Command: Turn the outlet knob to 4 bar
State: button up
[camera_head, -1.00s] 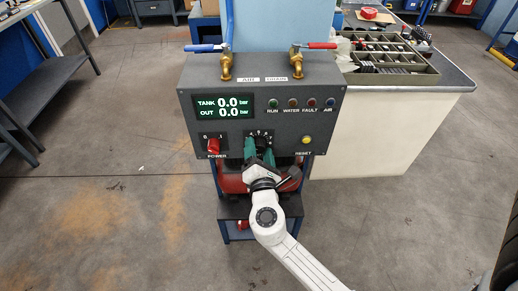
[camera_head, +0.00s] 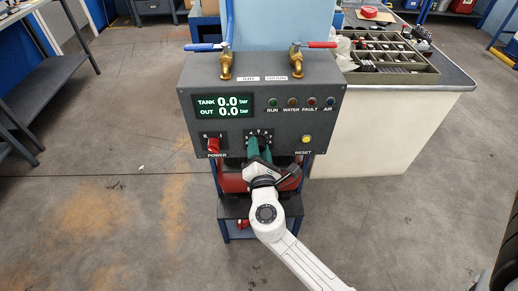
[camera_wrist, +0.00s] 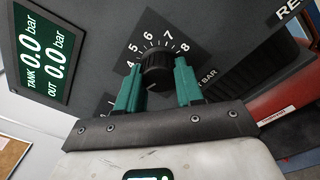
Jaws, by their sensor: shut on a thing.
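The outlet knob (camera_wrist: 155,70) is black and ridged, on a dark dial with white numbers, 4 to 8 clearly visible, in the wrist view. My gripper (camera_wrist: 158,74) has its two green fingers on either side of the knob and is shut on it. In the head view my gripper (camera_head: 259,150) covers most of the knob at the panel's lower middle. The knob's pointer setting cannot be read surely. The display (camera_head: 223,106) reads TANK 0.0 bar and OUT 0.0 bar; the display also shows tilted in the wrist view (camera_wrist: 45,50).
The grey panel (camera_head: 330,120) carries a red power switch (camera_head: 213,145) left of my gripper and a yellow reset button (camera_head: 306,139) to its right. Blue-handled (camera_head: 205,47) and red-handled (camera_head: 318,45) valves stand on top. A bench with a parts tray (camera_head: 395,80) is at right.

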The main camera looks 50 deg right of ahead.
jog(key=shift+f+m+b, duration=0.15)
jog(key=shift+m+b, duration=0.15)
jog(key=shift+b, duration=0.2)
jog(key=m+b, duration=0.6)
jog(key=b, duration=0.1)
jog(key=shift+b, duration=0.3)
jog(key=shift+m, duration=0.3)
jog(key=o, duration=1)
jog(key=shift+o, duration=0.2)
jog(key=shift+a, duration=0.1)
jog(key=b+v, duration=0.1)
jog(key=v, duration=0.9)
jog(key=shift+s+a, duration=0.2)
jog(key=shift+a, duration=0.1)
